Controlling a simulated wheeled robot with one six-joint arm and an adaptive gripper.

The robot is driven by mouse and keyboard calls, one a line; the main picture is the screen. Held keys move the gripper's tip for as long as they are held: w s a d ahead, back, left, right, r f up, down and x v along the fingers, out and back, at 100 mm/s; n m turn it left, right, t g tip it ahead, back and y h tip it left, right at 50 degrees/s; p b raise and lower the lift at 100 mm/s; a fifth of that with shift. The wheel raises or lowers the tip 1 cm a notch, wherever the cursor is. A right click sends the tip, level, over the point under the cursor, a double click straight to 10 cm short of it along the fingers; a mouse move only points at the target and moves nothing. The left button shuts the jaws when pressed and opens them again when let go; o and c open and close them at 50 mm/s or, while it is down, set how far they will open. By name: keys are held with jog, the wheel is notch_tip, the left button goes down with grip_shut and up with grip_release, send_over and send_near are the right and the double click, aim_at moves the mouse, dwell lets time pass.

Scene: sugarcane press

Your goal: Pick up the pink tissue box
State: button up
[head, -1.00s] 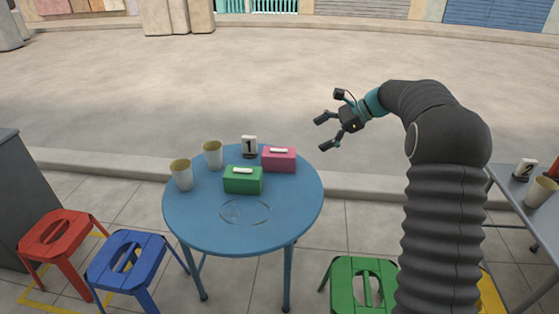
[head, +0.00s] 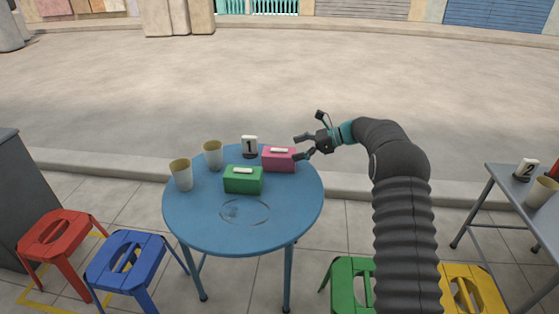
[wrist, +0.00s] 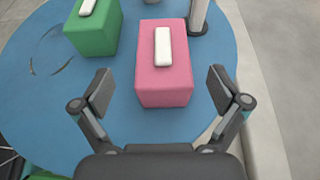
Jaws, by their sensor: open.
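The pink tissue box (head: 279,160) stands on the right back part of the round blue table (head: 205,225), with a white tissue strip on its top. In the wrist view the pink tissue box (wrist: 164,80) is straight ahead, its near end lying between the tips of my two fingers. My gripper (head: 298,147) is open and at the right side of the box in the head view. In the wrist view my gripper (wrist: 160,92) has one finger on each side of the box, with a gap on both sides. It holds nothing.
A green tissue box (head: 243,180) stands left of the pink one. A number 1 sign (head: 249,146) stands close behind it. Two cups (head: 181,175) (head: 213,154) are at the table's left. Stools surround the table; the table's front is clear.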

aim_at(282, 152)
jog(key=shift+x, duration=3.2)
jog(key=shift+w+r, duration=0.15)
jog(key=c, duration=1.3)
